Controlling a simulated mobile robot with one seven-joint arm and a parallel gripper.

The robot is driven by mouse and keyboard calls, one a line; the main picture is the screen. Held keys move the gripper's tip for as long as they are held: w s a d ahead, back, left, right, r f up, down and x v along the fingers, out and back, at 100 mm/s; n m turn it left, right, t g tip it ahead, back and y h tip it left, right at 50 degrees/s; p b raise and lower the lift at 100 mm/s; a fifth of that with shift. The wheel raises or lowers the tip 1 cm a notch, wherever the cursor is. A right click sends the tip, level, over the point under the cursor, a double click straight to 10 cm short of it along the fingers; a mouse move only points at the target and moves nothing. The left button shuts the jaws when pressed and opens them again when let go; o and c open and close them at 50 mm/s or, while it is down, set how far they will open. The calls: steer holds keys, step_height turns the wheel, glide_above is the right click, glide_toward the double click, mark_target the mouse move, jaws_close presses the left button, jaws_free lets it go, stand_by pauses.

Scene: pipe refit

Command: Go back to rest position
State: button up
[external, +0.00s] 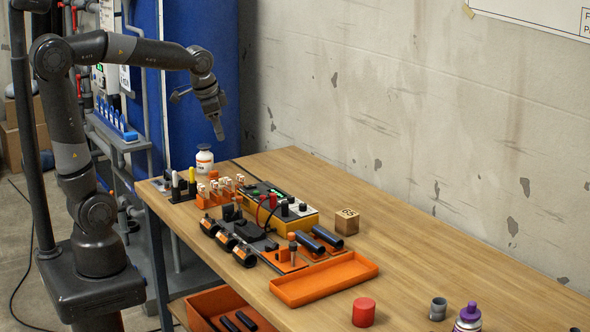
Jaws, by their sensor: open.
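My gripper (217,128) hangs from the raised arm above the far left end of the wooden table (420,243), pointing down. Its fingertips are empty and apart from everything on the table. The fingers are seen edge-on, so the gap between them is hard to make out. A white bottle with an orange label (204,160) stands upright on the table below it.
An orange rack (217,192), a yellow instrument (278,207), black pipe pieces (327,237) and an empty orange tray (325,279) crowd the table's left half. A wooden block (347,221), red cylinder (364,312) and purple-capped bottle (468,318) stand apart. A wall borders the far side.

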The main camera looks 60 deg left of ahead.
steer(key=s+f+n+t, duration=0.2)
steer(key=s+n, duration=0.2)
steer(key=s, duration=1.1)
steer(key=shift+f+h, duration=0.3)
steer(key=shift+h, duration=0.1)
steer(key=shift+c, duration=0.4)
